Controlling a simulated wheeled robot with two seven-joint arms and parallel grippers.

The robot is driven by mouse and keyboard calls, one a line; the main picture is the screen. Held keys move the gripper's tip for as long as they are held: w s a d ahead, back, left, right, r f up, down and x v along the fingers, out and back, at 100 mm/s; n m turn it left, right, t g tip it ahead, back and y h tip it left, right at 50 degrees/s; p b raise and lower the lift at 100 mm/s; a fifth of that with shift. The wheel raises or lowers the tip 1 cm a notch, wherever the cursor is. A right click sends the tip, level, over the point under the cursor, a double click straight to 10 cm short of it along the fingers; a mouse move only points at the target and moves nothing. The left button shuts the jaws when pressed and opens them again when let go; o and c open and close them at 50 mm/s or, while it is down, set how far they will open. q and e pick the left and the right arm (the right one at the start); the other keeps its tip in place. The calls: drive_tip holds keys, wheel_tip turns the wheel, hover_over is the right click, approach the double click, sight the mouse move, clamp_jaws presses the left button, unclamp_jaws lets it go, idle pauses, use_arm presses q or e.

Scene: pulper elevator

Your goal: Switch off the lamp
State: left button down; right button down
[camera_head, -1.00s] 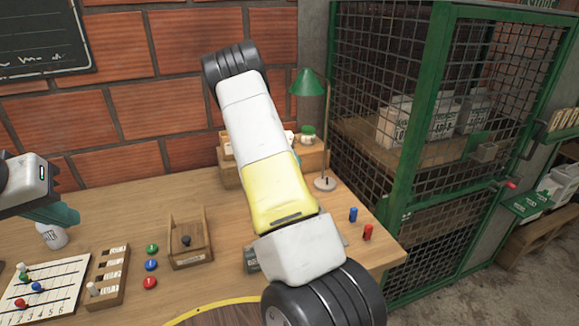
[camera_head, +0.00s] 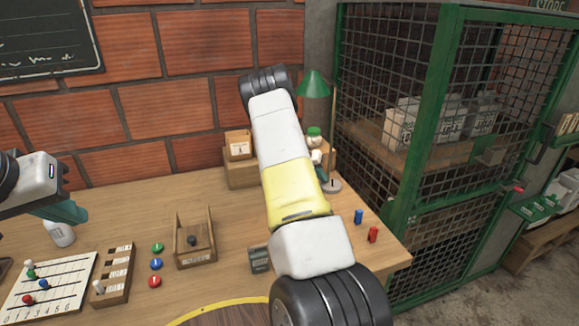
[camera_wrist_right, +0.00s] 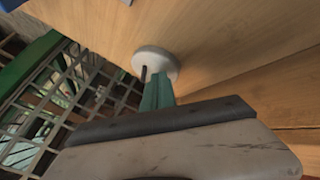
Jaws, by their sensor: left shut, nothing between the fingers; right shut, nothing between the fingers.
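The lamp has a green shade (camera_head: 314,84), a thin stem and a pale round base (camera_head: 332,187) at the right back of the bench. A short dark peg, seemingly the switch (camera_wrist_right: 143,74), stands on the lamp base (camera_wrist_right: 168,60) in the right wrist view. My right gripper (camera_wrist_right: 157,90) is shut and empty, its teal fingertips close beside the base and peg; contact cannot be told. In the head view my right arm hides most of this gripper. My left gripper (camera_head: 72,213) is shut and empty above the bench's left side. Whether the lamp is lit is unclear.
A wooden box (camera_head: 239,145) and a green-lidded jar (camera_head: 314,136) stand behind my right arm. Blue (camera_head: 359,217) and red (camera_head: 373,235) pegs stand right of it. A green mesh cage (camera_head: 440,130) borders the bench's right side.

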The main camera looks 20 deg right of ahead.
drive_tip(key=shift+s+d, duration=0.45)
drive_tip(key=shift+d, duration=0.05)
drive_tip(key=shift+s+r+m+t, duration=0.15)
drive_tip(key=shift+s+m+t, duration=0.3)
drive_tip(key=shift+t, duration=0.45)
drive_tip(key=shift+s+a, duration=0.1)
drive_tip(key=shift+s, duration=0.5)
drive_tip(key=shift+w, duration=0.15)
